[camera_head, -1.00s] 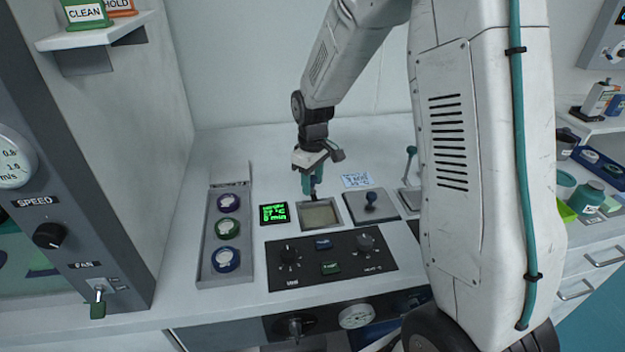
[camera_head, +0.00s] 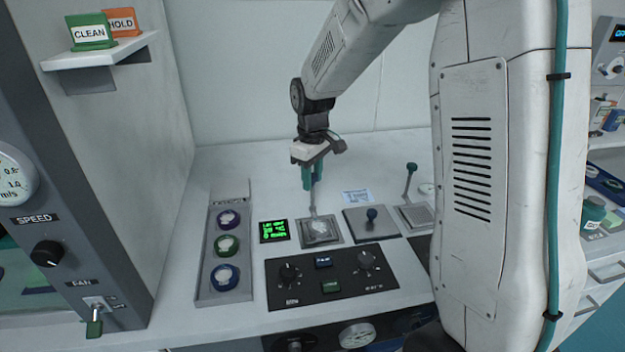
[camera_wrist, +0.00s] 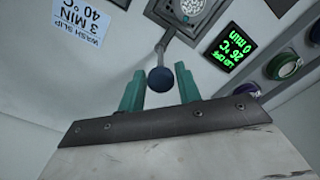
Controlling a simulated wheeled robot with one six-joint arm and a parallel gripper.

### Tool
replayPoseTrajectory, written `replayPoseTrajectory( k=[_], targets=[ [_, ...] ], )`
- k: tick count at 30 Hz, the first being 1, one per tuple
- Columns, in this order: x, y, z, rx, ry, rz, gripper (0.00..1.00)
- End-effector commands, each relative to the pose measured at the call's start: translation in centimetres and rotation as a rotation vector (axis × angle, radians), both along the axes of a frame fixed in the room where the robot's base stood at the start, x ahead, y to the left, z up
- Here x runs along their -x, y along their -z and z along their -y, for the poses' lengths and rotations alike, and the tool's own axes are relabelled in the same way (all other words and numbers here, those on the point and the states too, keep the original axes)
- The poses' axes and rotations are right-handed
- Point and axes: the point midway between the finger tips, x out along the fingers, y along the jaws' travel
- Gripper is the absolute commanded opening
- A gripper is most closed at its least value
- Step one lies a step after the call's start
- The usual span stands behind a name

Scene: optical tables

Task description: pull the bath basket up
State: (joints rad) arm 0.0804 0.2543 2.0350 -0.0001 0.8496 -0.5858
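The bath basket (camera_head: 320,231) is a small mesh basket with pale contents, level with the top of its square bath opening. It also shows at the top of the wrist view (camera_wrist: 190,8). Its thin handle rises to a dark blue knob (camera_wrist: 160,79). My gripper (camera_head: 312,184) is above the bath, pointing down. In the wrist view its two teal fingers (camera_wrist: 160,85) stand apart on either side of the knob, with a small gap showing. Whether a finger touches the knob is hard to tell.
A green display (camera_head: 273,231) reads about 26 °C and 0 min. Right of the bath is a lid with a blue knob (camera_head: 371,216), then a raised teal-knobbed handle (camera_head: 411,169). A control panel (camera_head: 333,287) lies in front; a tray of round containers (camera_head: 225,245) lies left.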

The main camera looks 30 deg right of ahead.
Motion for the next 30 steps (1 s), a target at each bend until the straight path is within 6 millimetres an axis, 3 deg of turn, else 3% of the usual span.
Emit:
replayPoseTrajectory(
  k=[11,24,30],
  targets=[
    [0.0,-0.2,0.0,0.000,0.000,0.000,0.48],
    [0.0,-6.7,0.1,0.001,0.000,0.003,0.48],
    [0.0,-7.8,0.1,0.000,0.000,0.001,0.48]
  ],
)
